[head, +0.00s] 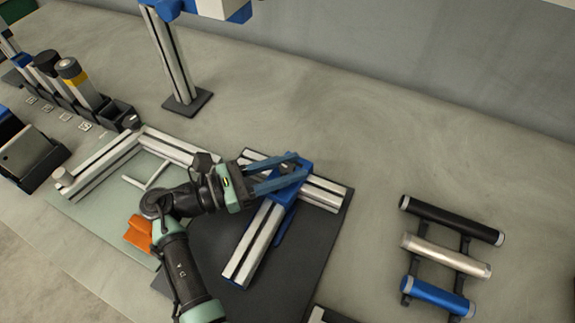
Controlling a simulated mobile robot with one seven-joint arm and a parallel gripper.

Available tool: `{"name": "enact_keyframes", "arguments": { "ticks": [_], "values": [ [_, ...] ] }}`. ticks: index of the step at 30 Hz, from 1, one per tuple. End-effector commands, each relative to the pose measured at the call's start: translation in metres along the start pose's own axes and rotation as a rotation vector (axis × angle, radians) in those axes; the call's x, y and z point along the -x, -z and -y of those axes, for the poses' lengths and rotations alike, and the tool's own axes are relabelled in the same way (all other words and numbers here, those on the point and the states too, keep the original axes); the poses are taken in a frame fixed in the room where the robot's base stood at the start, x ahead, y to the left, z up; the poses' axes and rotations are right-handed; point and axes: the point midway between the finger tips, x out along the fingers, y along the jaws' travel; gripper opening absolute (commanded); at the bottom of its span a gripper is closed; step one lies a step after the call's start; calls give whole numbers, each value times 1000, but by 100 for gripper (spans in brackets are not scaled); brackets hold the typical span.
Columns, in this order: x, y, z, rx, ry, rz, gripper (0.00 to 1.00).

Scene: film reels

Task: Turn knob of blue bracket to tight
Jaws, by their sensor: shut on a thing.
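The blue bracket (295,186) sits at the joint of two aluminium profiles on a dark mat (207,247). One profile (254,242) runs toward the lower left and the other (325,193) crosses behind the joint. My gripper (292,166) reaches in from the left, with its two blue fingers over the bracket.
An orange part (138,232) lies on a green mat (85,237) beside my arm, near another profile frame (170,144). A rack with black, silver and blue tubes (438,298) stands at right. An upright post (174,55) stands behind. Bench between is clear.

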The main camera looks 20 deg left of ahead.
Motion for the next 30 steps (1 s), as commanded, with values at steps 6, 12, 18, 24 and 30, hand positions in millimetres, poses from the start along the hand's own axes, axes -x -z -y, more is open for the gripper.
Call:
{"name": "enact_keyframes", "arguments": {
  "ticks": [6, 12, 18, 24, 30],
  "values": [
    [0, 0, 0, 0, 11, -1, 0],
    [0, 1, 0, 1, 21, -1, 0],
    [0, 0, 0, 1, 29, -1, 0],
    [0, 0, 0, 0, 32, 0, 58],
    [0, 0, 0, 0, 32, 0, 66]
  ]
}}
